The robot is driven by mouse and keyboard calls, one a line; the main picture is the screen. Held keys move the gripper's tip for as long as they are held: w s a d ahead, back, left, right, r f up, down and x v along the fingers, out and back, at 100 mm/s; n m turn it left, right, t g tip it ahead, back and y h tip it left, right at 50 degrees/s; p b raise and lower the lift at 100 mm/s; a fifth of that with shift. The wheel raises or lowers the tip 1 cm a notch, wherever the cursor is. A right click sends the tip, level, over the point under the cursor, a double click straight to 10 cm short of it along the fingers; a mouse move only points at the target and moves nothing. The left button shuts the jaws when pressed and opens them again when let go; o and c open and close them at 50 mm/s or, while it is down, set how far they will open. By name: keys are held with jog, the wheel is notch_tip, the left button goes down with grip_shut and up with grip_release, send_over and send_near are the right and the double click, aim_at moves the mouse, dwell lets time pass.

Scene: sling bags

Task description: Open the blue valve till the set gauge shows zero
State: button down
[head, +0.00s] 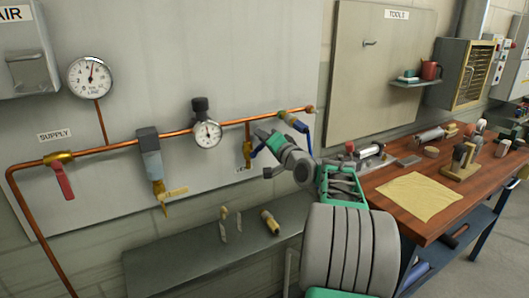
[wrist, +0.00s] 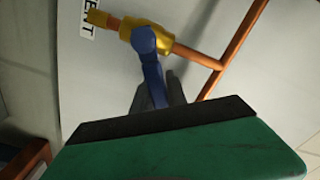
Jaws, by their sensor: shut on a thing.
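The blue valve has a brass body (head: 247,148) on a short copper drop pipe, and its blue lever (head: 254,153) shows partly beside my gripper (head: 263,140). In the wrist view the blue lever (wrist: 152,72) runs down from the brass body (wrist: 130,33) between my dark fingers, which are shut on it. The lever's far end is hidden behind the fingers. The small round gauge (head: 208,134) sits on the pipe left of the valve, under a black knob. Its needle points roughly upward; its numbers are too small to read.
A larger line gauge (head: 90,77) and a red-handled supply valve (head: 62,180) are at left. A shelf (head: 190,262) runs below. A wooden workbench (head: 385,190) with tools stands at right.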

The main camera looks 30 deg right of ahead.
jog(key=a+n+b, duration=0.1)
jog(key=n+b, duration=0.1)
jog(key=a+r+n+b, duration=0.1)
jog(key=n+b, duration=0.1)
jog(key=b, duration=0.1)
jog(key=shift+n+b, duration=0.3)
jog(key=shift+b, duration=0.05)
jog(key=a+n+b, duration=0.1)
jog(key=b, duration=0.1)
jog(key=r+n+b, duration=0.1)
jog(key=n+b, duration=0.1)
jog(key=shift+w+a+n, duration=0.1)
jog(key=shift+a+n, duration=0.2)
jog(key=shift+a, duration=0.05)
jog(key=shift+a+r+n+b, duration=0.2)
jog(key=shift+a+n+b, duration=0.2)
jog(key=shift+n+b, duration=0.4)
jog(key=shift+a+r+n+b, duration=0.15)
jog(key=shift+a+n+b, duration=0.25)
jog(key=shift+n+b, duration=0.35)
jog(key=c, duration=1.3)
grip_release()
